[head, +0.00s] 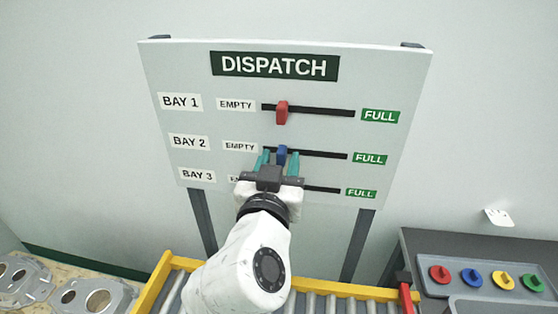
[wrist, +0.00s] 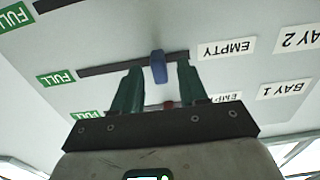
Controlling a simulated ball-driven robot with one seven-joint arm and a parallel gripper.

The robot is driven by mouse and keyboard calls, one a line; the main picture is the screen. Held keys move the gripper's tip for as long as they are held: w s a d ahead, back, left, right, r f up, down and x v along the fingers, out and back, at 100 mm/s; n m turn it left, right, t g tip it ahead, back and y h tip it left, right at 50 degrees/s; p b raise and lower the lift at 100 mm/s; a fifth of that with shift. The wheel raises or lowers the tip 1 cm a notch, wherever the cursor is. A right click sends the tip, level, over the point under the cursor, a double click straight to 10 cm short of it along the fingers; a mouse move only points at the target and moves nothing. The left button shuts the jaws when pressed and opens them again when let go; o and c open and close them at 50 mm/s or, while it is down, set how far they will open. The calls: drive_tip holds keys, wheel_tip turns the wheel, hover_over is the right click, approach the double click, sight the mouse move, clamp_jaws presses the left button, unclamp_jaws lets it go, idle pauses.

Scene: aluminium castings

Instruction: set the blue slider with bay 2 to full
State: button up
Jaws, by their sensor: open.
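The blue slider (head: 282,152) sits in the BAY 2 slot (head: 320,154) of the DISPATCH board, nearer the EMPTY label (head: 240,146) than the green FULL label (head: 369,158). In the wrist view the blue slider (wrist: 158,66) stands between my two teal fingers, with a gap on both sides. My gripper (head: 280,156) is open around it, one finger to each side, and holds nothing. It also shows in the wrist view (wrist: 159,72), where the board appears upside down, with FULL to the left.
A red slider (head: 282,113) is in the BAY 1 slot above. The BAY 3 slot (head: 322,189) runs below, partly hidden by my gripper. A roller conveyor with a yellow frame (head: 345,290) lies below the board. A panel with coloured knobs (head: 480,277) is at right; metal castings (head: 90,297) lie left.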

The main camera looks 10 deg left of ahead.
clamp_jaws()
idle(0.3)
idle(0.4)
